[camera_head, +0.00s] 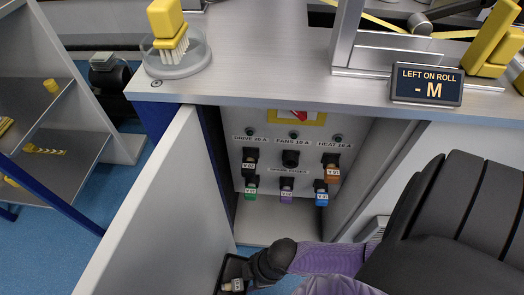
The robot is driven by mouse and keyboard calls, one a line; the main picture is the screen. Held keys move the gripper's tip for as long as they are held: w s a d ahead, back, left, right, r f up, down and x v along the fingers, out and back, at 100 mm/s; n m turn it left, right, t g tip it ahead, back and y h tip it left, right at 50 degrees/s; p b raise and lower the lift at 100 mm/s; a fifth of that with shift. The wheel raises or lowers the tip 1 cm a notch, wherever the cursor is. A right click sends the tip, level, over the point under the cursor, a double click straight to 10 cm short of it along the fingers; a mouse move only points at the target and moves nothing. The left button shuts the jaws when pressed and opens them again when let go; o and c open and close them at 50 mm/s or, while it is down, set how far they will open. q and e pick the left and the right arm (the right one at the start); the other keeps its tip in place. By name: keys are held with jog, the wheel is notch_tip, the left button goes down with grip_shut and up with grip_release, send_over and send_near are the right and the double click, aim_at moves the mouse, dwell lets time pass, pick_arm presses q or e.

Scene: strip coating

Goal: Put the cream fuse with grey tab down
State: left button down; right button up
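The cream fuse (236,286) is at the bottom edge of the head view, small and partly cut off; its grey tab cannot be made out clearly. My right gripper (232,277), at the end of the black and purple arm from the right, has its dark fingers around the fuse, below and in front of the open cabinet. The fuse panel (268,207) has an upper row marked drive, fans and heat, and a spare fuses row below. The middle fans socket (290,158) looks empty. My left gripper is not in view.
An orange fuse (332,174) sits under heat; green (250,194), purple (286,196) and blue (321,199) fuses sit in the spare row. The open cabinet door (150,220) stands at the left. The cabinet floor (265,225) is bare. A brush (172,40) stands on the worktop.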

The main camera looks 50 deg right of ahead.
jog(key=s+d+f+m+g+h, duration=0.1)
jog(key=s+d+f+m, duration=0.15)
jog(key=s, duration=0.25)
jog(key=s+d+f+m+h+p, duration=0.1)
jog(key=s+d, duration=0.2)
jog(key=s, duration=0.2)
jog(key=s+d+f+m+g+h, duration=0.1)
jog(key=s+d+f, duration=0.15)
jog(key=s, duration=0.25)
jog(key=s+d+m+g+h, duration=0.1)
jog(key=s+m+g, duration=0.2)
jog(key=s, duration=1.6)
jog(key=shift+s+d+g+h, duration=0.2)
jog(key=shift+d+g+h, duration=0.1)
jog(key=shift+d+g, duration=0.1)
